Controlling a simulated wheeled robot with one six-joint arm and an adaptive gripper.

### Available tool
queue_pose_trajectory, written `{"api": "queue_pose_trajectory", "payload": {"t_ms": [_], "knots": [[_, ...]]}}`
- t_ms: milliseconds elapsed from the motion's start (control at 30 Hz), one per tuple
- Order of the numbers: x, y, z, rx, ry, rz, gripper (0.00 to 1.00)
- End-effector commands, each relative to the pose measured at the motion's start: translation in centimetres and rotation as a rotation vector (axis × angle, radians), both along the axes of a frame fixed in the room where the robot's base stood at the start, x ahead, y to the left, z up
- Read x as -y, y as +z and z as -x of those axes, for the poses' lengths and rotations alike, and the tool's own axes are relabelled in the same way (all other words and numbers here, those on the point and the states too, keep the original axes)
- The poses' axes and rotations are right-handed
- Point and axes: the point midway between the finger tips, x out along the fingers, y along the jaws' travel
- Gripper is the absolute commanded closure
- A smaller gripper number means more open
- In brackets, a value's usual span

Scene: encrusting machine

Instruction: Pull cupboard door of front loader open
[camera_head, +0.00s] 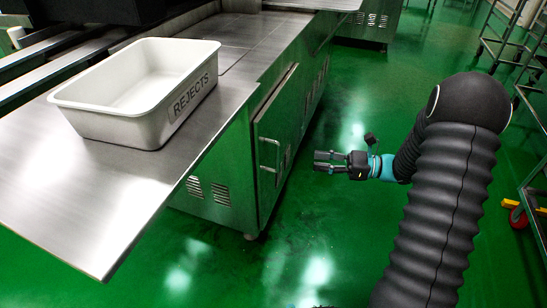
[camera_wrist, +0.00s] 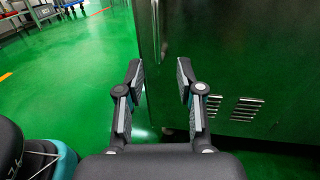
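The cupboard door (camera_head: 283,122) is a steel panel on the side of the front loader, below its worktop. In the head view it looks flush or nearly so; I cannot tell whether it stands slightly ajar. Its handle (camera_head: 277,156) is a pale vertical bar near the door's near edge. My gripper (camera_head: 318,161) is to the right of the handle, apart from it, with its fingers pointing left towards the door. In the wrist view my gripper (camera_wrist: 160,75) is open, with nothing between the fingers. A pale upright bar, probably the handle, shows at the top beyond the fingertips.
A white bin marked REJECTS (camera_head: 140,90) sits on the steel worktop (camera_head: 85,205), which overhangs at the near left. The cabinet has vent slots (camera_head: 222,192). Green floor (camera_head: 335,250) is free beside the door. Wheeled racks (camera_head: 535,150) stand at the right.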

Motion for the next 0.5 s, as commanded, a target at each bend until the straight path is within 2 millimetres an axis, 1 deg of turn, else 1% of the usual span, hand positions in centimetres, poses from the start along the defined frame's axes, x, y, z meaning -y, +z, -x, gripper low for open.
{"api": "queue_pose_trajectory", "payload": {"t_ms": [33, 500], "knots": [[-0.9, 0.0, 0.0, 0.0, 0.005, 0.0, 0.63], [-9.0, -0.1, -1.3, 0.001, -0.001, 0.002, 0.63]]}}
